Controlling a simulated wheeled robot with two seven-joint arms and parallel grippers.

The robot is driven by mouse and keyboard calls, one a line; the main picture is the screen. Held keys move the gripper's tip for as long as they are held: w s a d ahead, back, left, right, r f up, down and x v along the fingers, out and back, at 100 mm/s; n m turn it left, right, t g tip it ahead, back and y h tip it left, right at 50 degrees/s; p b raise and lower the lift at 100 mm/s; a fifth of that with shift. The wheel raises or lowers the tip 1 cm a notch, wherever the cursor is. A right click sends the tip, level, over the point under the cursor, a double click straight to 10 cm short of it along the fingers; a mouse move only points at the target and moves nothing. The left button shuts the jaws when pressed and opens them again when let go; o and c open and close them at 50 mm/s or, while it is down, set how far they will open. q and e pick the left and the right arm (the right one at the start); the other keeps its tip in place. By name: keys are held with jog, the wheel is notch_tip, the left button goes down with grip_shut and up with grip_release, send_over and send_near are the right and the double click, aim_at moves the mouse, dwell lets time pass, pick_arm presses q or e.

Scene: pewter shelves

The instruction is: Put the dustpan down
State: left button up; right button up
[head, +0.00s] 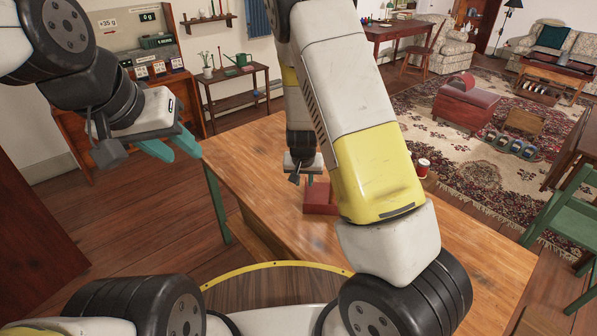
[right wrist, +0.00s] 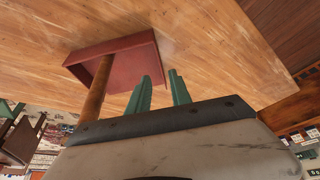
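The dustpan is a dark red pan (head: 319,199) on the wooden table (head: 240,165), partly hidden by my right arm in the head view. In the right wrist view the pan (right wrist: 120,62) appears to rest on the tabletop, with its brown wooden handle (right wrist: 96,90) running toward the gripper body. My right gripper (right wrist: 160,76) has its green fingers apart with nothing between them. The handle lies beside the fingers, not between them. My left gripper (head: 172,152) is open and empty, off the table's left edge.
A red and white can (head: 422,168) shows at the table's far right edge. A green chair (head: 566,215) stands to the right. The left part of the tabletop is clear. A desk (head: 150,95) with small displays stands behind my left gripper.

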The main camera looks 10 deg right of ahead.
jog(key=s+a+r+y, duration=0.1)
jog(key=s+r+y, duration=0.3)
jog(key=r, duration=0.8)
jog(key=s+d+r+n+t, duration=0.1)
jog(key=s+d+r, duration=0.3)
jog(key=s+r, duration=1.5)
jog(key=s+n, duration=0.1)
jog(key=s, duration=0.2)
jog(key=shift+d+r+n+t+h, duration=0.15)
jog(key=shift+r+n+t+h, duration=0.15)
jog(key=shift+n+t, duration=0.1)
jog(key=o, duration=0.3)
jog(key=shift+s+d, duration=0.1)
jog(key=shift+s, duration=0.25)
jog(key=shift+o, duration=0.7)
jog(key=shift+f, duration=0.1)
jog(key=w+f+n+g+h, duration=0.6)
jog(key=w+f+n+h, duration=1.05)
jog(key=w+f, duration=1)
jog(key=s+d+f, duration=0.2)
jog(key=d+f, duration=0.2)
jog(key=d, duration=0.4)
jog(key=shift+n+y, duration=0.35)
jog(key=shift+n, duration=0.1)
